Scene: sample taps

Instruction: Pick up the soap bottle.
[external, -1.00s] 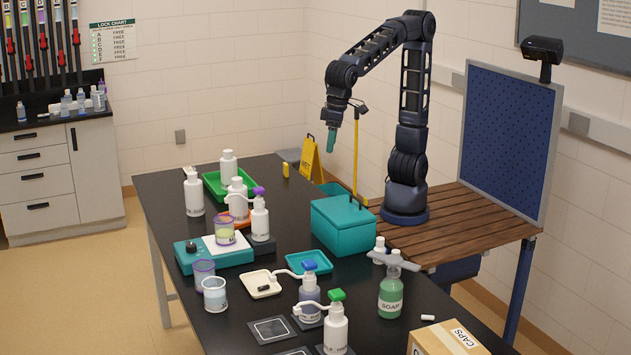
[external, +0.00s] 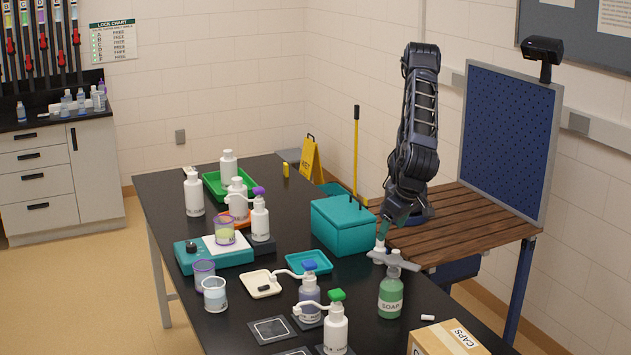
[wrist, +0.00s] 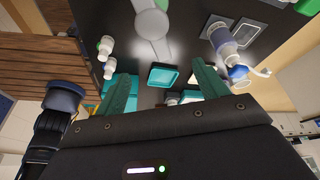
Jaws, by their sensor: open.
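A small white bottle (external: 379,252) stands close behind the soap. A teal box (external: 343,232) is to the left, with a teal tray (external: 309,262) and several pump bottles beyond. A cardboard box (external: 445,340) is at the front right.

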